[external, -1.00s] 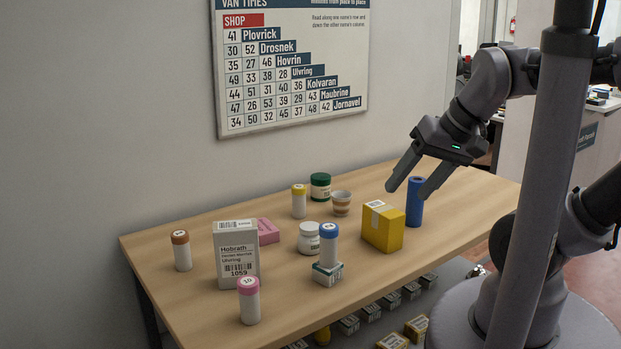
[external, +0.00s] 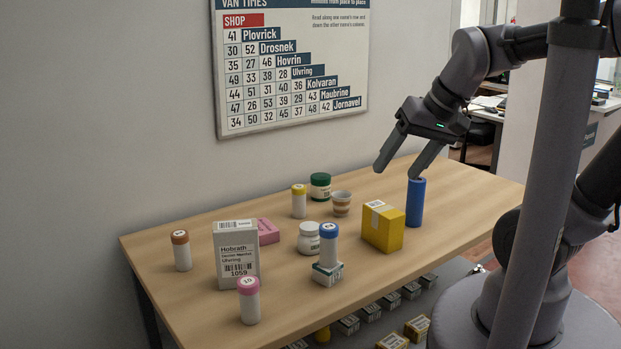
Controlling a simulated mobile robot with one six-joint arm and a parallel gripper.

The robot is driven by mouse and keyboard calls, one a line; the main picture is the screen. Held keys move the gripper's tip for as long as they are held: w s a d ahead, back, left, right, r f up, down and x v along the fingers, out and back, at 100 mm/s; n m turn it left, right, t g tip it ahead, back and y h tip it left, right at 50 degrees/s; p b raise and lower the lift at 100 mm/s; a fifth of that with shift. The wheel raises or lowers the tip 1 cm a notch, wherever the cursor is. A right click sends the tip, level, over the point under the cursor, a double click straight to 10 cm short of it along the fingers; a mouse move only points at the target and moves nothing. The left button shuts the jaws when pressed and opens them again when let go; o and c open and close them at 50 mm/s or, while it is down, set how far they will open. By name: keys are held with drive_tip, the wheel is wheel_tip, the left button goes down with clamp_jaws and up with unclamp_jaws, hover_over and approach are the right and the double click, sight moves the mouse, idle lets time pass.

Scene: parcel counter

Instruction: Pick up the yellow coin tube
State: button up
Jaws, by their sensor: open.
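The yellow coin tube (external: 299,202) is a white cylinder with a yellow cap. It stands upright toward the back of the table, left of a green-lidded jar. My gripper (external: 396,174) is open and empty. In the picture it is to the right of the tube and higher, above the back right part of the table. One fingertip overlaps the top of a blue cylinder in the picture; I cannot tell whether they touch.
Near the tube are the green-lidded jar (external: 320,186), a striped cup (external: 341,203), a white jar (external: 309,238) and a pink box (external: 268,231). A yellow box (external: 382,227) and the blue cylinder (external: 415,202) stand on the right. The table's (external: 460,205) right end is clear.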

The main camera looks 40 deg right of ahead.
drive_tip(key=w+d+r+p, duration=0.1)
drive_tip(key=w+r+p, duration=0.15)
drive_tip(key=w, duration=0.55)
drive_tip(key=n+g+h+p, duration=0.1)
drive_tip(key=n+h+p, duration=0.15)
drive_tip(key=p, duration=0.25)
hover_over(299, 200)
drive_tip(key=s, duration=0.5)
wheel_tip(299, 200, down, 9)
drive_tip(key=b+x, duration=0.1)
drive_tip(key=x, duration=0.3)
drive_tip(key=b+x, duration=0.1)
drive_tip(key=x, duration=0.3)
drive_tip(key=b+x, duration=0.1)
drive_tip(key=x, duration=0.3)
drive_tip(key=shift+a+f, duration=0.3)
drive_tip(key=shift+f, duration=0.05)
drive_tip(key=x, duration=0.2)
drive_tip(key=b+x, duration=0.1)
drive_tip(key=x, duration=0.1)
drive_tip(key=b+x, duration=0.1)
drive_tip(key=shift+s+d+f, duration=0.1)
drive_tip(key=shift+d+f, duration=0.1)
drive_tip(key=shift+f, duration=0.25)
drive_tip(key=shift+s+r, duration=0.1)
drive_tip(key=shift+r, duration=0.05)
drive_tip(key=shift+c, duration=1.3)
clamp_jaws()
